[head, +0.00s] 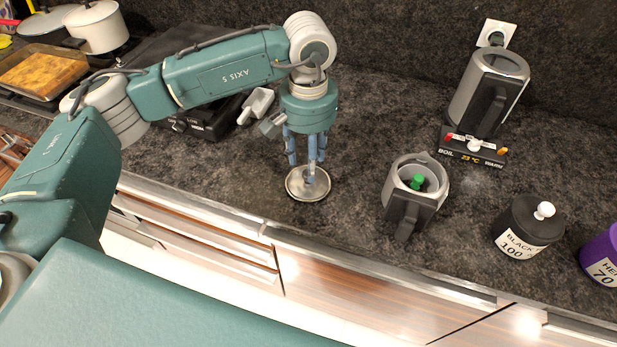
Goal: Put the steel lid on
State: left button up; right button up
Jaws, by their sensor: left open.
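The steel lid (296,191) is a round, shiny disc with a small knob, on the dark counter near its front edge in the head view. My left gripper (307,168) points down right above the lid, open, with its fingers around or just above the knob; I cannot tell if they touch it. A grey steel jug (402,200) with a black handle stands open to the right of the lid, with a green object (417,182) inside. My right gripper is out of view.
A kettle (488,95) stands on a base (473,149) at the back right. A black canister (527,230) and a purple one (603,256) are at the right. A white scoop-like object (257,104) lies behind my gripper. Pots (97,28) and a baking tray (42,72) are at the far left.

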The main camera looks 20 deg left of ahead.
aim_at(297, 185)
pick_arm(q)
jog(key=shift+w+f+p, duration=0.1)
jog(key=shift+f+p, duration=0.4)
jog(key=shift+f, duration=1.25)
grip_shut()
jog(key=shift+r, duration=0.15)
